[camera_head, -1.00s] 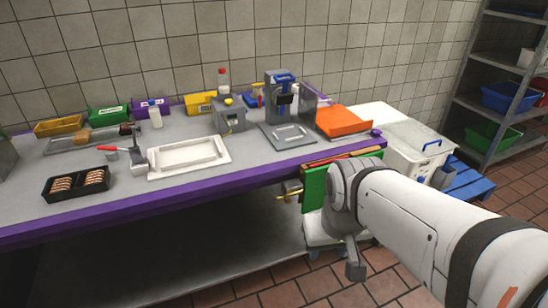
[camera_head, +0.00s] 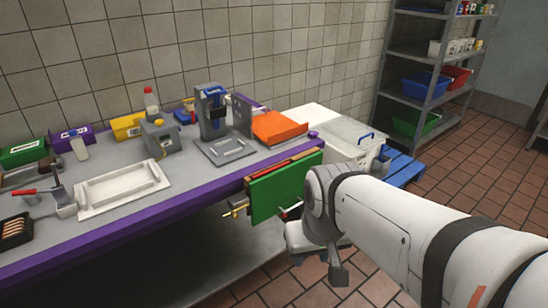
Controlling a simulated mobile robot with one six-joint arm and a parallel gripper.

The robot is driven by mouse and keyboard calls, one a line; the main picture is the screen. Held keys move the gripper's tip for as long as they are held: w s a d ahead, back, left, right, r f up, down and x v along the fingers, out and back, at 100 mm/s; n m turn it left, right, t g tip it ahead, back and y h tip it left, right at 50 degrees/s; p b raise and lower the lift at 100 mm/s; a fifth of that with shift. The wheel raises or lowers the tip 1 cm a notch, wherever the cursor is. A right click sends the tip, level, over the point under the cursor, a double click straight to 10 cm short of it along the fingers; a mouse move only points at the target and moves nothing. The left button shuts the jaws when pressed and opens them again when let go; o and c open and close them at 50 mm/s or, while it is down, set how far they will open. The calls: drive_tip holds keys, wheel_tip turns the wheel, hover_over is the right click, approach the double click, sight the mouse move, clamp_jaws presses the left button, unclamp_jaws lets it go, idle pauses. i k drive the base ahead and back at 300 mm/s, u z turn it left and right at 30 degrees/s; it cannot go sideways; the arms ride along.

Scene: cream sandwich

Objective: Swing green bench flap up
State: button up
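The green bench flap (camera_head: 284,187) hangs down at the right end of the purple-edged bench (camera_head: 168,216). A brass-coloured fitting (camera_head: 234,210) and a grey bracket show at its left side. My gripper (camera_head: 338,275) is at the end of my white arm, in front and to the right of the flap. Part of it hides the flap's lower right area. I cannot tell whether it touches the flap, and its fingers are not clear enough to show open or shut.
On the bench are a white tray (camera_head: 123,190), a grey press (camera_head: 213,120) and an orange slab (camera_head: 280,127). A white lidded bin (camera_head: 345,140) stands on a blue pallet (camera_head: 402,169) behind the flap. Tiled floor is free at the right.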

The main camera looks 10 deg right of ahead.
sight(273, 194)
drive_tip(key=u, duration=0.4)
drive_tip(key=i, duration=0.35)
drive_tip(key=z, duration=0.2)
